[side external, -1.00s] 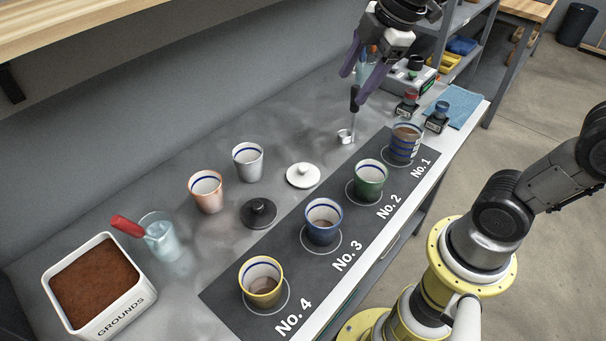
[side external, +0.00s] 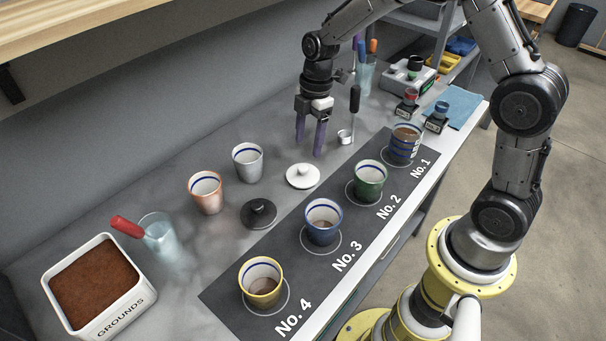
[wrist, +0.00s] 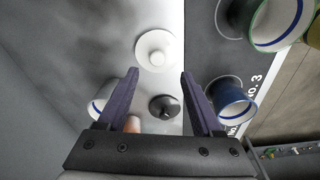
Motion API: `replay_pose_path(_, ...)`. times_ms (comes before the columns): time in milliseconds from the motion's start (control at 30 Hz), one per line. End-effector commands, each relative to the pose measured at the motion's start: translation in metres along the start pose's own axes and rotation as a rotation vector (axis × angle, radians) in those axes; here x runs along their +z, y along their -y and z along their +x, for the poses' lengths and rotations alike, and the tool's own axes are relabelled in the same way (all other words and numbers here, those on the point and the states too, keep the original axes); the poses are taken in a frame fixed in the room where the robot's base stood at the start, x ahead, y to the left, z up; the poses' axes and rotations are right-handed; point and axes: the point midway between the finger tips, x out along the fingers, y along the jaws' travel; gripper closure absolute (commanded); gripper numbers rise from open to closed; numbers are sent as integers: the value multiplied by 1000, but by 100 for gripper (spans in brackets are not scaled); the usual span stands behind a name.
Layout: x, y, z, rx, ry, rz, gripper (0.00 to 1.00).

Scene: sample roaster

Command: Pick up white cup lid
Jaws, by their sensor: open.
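The white cup lid (side external: 303,175) is a round disc with a knob on top, lying flat on the grey bench between the grey cup and the dark mat. It also shows in the wrist view (wrist: 157,50), ahead of the fingertips and between their lines. My gripper (side external: 310,150) is open and empty, pointing down above the bench, a little behind and above the lid. Its purple fingers show apart in the wrist view (wrist: 160,72). Nothing hides the lid.
A black lid (side external: 258,213) lies near the white one. A grey cup (side external: 248,163) and a pink cup (side external: 206,192) stand to the left. Several numbered cups stand on the dark mat (side external: 222,298), including the green cup (side external: 369,182). A scoop with a black handle (side external: 354,103) is behind the lid.

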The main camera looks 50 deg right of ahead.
Motion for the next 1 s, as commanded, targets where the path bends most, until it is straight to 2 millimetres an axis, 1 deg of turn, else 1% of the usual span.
replay_pose_path(33,0,0,8,-2,0,0,33)
replay_pose_path(100,0,0,16,-1,0,-1,33)
replay_pose_path(267,0,0,24,1,0,-1,33)
replay_pose_path(333,-1,-1,30,-1,1,-1,33)
replay_pose_path(600,-3,-3,67,-1,0,0,33)
replay_pose_path(733,-3,-4,74,1,0,-1,33)
replay_pose_path(933,-3,-4,74,2,0,-1,33)
replay_pose_path(967,-3,-4,74,2,0,-1,37)
replay_pose_path(1000,-3,-4,74,2,0,-1,44)
